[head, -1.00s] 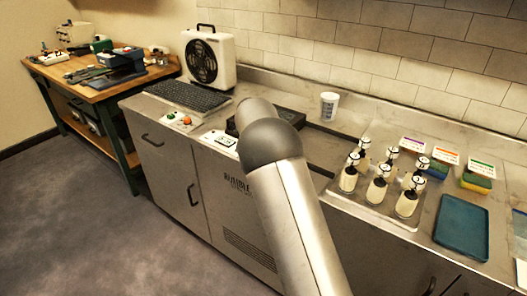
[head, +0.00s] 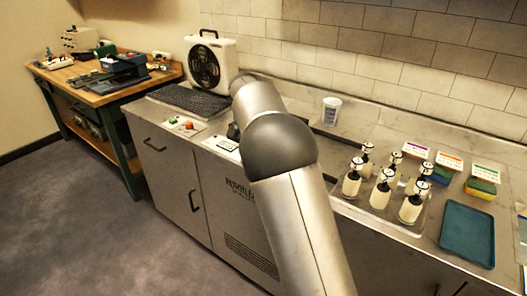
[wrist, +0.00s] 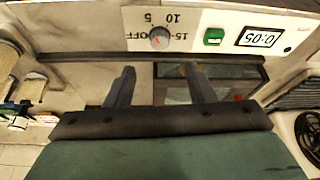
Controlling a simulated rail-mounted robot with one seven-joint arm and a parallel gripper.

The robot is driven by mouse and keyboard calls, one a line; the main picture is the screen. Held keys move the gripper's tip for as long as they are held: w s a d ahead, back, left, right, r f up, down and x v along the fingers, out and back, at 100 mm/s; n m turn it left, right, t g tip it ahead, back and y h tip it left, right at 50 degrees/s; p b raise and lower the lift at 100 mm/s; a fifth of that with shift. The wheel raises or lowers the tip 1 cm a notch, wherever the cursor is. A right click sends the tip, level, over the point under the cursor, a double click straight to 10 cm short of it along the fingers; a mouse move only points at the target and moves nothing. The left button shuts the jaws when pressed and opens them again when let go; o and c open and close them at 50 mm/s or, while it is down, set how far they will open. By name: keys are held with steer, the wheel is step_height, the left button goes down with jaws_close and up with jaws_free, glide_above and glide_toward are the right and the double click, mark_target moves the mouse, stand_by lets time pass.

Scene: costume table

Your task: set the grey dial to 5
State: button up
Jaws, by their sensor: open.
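The grey dial (wrist: 159,38), a small round knob with a red mark, is on a pale panel (wrist: 100,22) at the top of the wrist view. Upside-down printed labels around it include 5, 10, 15 and OFF. The exact setting of the mark is too small to read surely. My gripper (wrist: 160,73) is open and empty, its two fingers apart below the dial in the picture and not touching it. In the head view my arm hides the gripper, and I cannot make out the dial.
A green switch (wrist: 213,37) and a display (wrist: 262,38) reading 0:05 are right of the dial.

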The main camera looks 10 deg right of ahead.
steer(key=v, duration=0.7)
steer(key=shift+r, duration=0.15)
steer(key=shift+s, duration=0.15)
steer(key=s+d+f+n+g+y, duration=0.1)
steer(key=s+f, duration=0.3)
steer(key=s, duration=1)
steer(key=s+d+f+n+g+y, duration=0.1)
steer(key=s+f+n, duration=0.3)
steer(key=s, duration=0.9)
steer(key=s+d+f+n+g+y, duration=0.1)
steer(key=s+f+n, duration=0.2)
steer(key=s, duration=1.1)
step_height(320, 180, down, 2)
steer(key=shift+s+f, duration=0.1)
steer(key=shift+s, duration=0.3)
steer(key=shift+d, duration=0.1)
